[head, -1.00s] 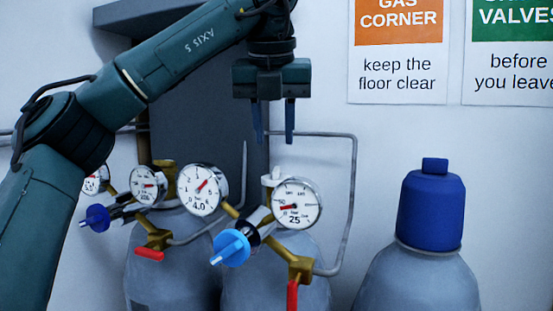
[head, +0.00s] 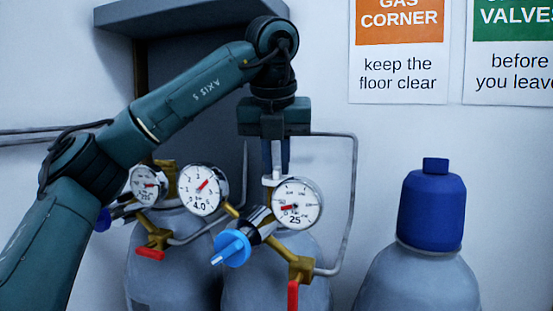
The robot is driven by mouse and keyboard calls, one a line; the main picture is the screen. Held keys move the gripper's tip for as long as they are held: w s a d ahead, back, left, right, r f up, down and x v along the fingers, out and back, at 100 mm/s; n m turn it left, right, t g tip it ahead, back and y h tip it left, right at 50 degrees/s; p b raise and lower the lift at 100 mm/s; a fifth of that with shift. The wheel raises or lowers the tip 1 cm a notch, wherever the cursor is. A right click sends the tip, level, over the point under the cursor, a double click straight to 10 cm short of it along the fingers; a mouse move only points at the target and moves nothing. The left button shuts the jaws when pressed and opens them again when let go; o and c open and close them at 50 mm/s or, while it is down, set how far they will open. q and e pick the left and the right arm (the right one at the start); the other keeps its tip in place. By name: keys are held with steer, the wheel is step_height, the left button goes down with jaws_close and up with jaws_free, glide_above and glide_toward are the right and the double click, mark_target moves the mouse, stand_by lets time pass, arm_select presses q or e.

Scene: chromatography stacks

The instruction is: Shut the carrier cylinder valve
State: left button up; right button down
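My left gripper (head: 275,168) points straight down at the middle cylinder's valve. Its two dark blue fingers are close together with a narrow gap. They appear shut on the upper part of the small pale valve handle (head: 273,181), just behind the gauge marked 25; the exact contact is too small to see. The middle cylinder (head: 270,285) carries a brass regulator with that gauge (head: 297,204), a light blue knob (head: 231,249) and a red lever (head: 292,296). No readable label shows which cylinder is the carrier. My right gripper is not in view.
A left cylinder (head: 165,270) has its own gauges, a dark blue knob and a red lever (head: 150,254). A cylinder with a blue cap (head: 432,210) stands at right. A bent grey pipe (head: 354,190) runs right of my gripper. Signs (head: 398,60) hang on the wall.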

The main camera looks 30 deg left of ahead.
arm_select(q)
jaws_close()
steer(key=shift+a+m+h, duration=0.1)
steer(key=shift+m+h, duration=0.5)
steer(key=shift+m, duration=1)
steer(key=shift+o, duration=2.1)
jaws_free()
steer(key=v, duration=1.3)
steer(key=shift+s, duration=0.3)
